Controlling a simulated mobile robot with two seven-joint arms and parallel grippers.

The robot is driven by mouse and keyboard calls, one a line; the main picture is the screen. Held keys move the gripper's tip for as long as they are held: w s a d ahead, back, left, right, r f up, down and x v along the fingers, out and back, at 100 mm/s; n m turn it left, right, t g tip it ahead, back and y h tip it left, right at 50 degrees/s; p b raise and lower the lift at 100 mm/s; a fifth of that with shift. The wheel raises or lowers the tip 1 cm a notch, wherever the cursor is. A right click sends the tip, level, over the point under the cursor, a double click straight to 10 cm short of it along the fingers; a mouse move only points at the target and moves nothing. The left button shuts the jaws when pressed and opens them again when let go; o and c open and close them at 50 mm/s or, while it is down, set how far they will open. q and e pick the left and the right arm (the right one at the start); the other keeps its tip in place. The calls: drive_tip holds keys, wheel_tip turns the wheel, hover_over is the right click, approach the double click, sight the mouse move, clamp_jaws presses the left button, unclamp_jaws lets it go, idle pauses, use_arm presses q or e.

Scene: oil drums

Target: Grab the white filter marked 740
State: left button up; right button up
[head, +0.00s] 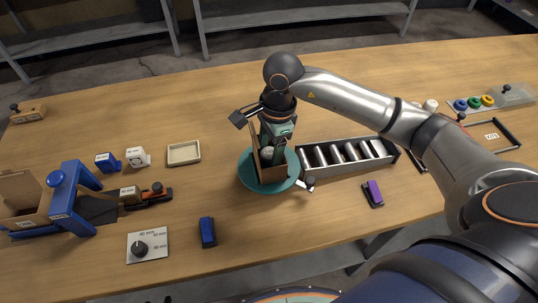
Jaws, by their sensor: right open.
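My right gripper (274,148) points down over an open brown box (270,172) on a round teal turntable (249,181). Its jaws are open. A small white round thing (267,152) shows inside the box, partly hidden by the gripper; I cannot tell whether it is a filter or whether a jaw touches it. A white block with a dark mark (138,157) stands at the left of the table. No marking 740 is legible anywhere. My left gripper is not in view.
A roller rack (348,156) lies right of the turntable, with a purple-topped block (374,194) in front. A shallow beige tray (184,153), blue block (208,232), dial plate (148,245) and blue frame (72,198) are at left. The table's back middle is clear.

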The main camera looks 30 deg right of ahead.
clamp_jaws()
idle(0.5)
